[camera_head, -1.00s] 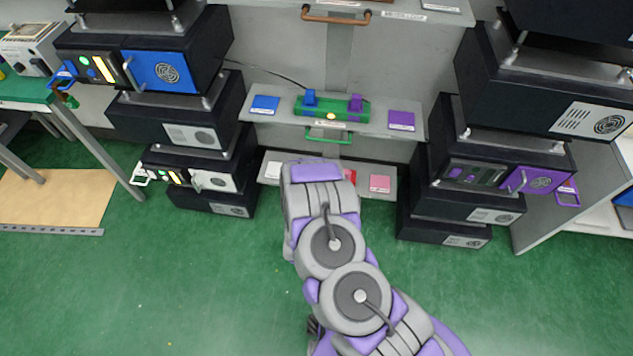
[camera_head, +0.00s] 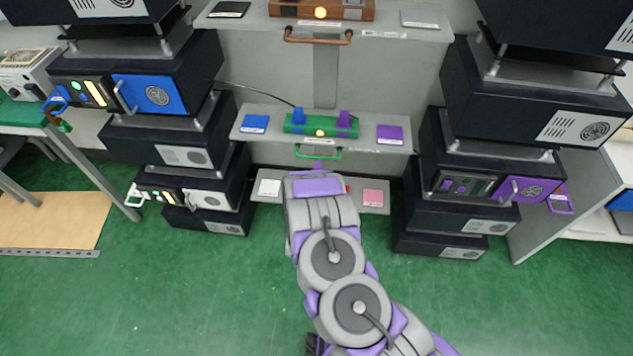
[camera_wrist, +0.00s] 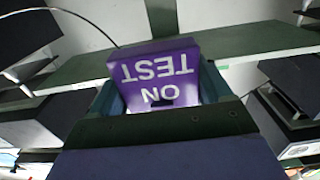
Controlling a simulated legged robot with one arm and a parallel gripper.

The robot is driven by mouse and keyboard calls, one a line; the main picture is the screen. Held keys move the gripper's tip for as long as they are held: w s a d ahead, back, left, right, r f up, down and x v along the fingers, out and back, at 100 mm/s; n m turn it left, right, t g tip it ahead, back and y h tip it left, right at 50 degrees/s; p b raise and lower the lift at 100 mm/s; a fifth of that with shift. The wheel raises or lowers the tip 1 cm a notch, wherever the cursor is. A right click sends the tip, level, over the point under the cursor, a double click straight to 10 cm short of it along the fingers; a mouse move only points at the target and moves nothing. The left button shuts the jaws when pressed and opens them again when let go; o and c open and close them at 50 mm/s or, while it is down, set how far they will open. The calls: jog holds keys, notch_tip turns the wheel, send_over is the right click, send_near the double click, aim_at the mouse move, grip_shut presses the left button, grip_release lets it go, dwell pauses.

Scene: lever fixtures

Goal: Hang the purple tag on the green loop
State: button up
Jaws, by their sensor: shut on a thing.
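In the head view my arm hides the gripper, and a small purple bit, probably the tag (camera_head: 319,166), shows just past the arm's end. The green loop (camera_head: 318,154) hangs from the front of the middle shelf, just above that bit in the picture. The loop cannot be made out in the wrist view. I cannot tell whether tag and loop touch.
A green box (camera_head: 321,129) with blue and purple levers sits on the middle shelf (camera_head: 270,112), between blue and purple plates. A brown handle (camera_head: 318,37) is above. Dark stacked units stand left (camera_head: 160,145) and right (camera_head: 465,205). Green floor is clear in front.

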jog(key=w+f, duration=0.1)
jog(key=w, duration=0.5)
jog(key=shift+a+f, duration=0.25)
jog(key=shift+a, duration=0.2)
jog(key=shift+d, duration=0.2)
jog(key=o, duration=1)
jog(key=shift+a, duration=0.2)
jog(key=shift+c, duration=0.2)
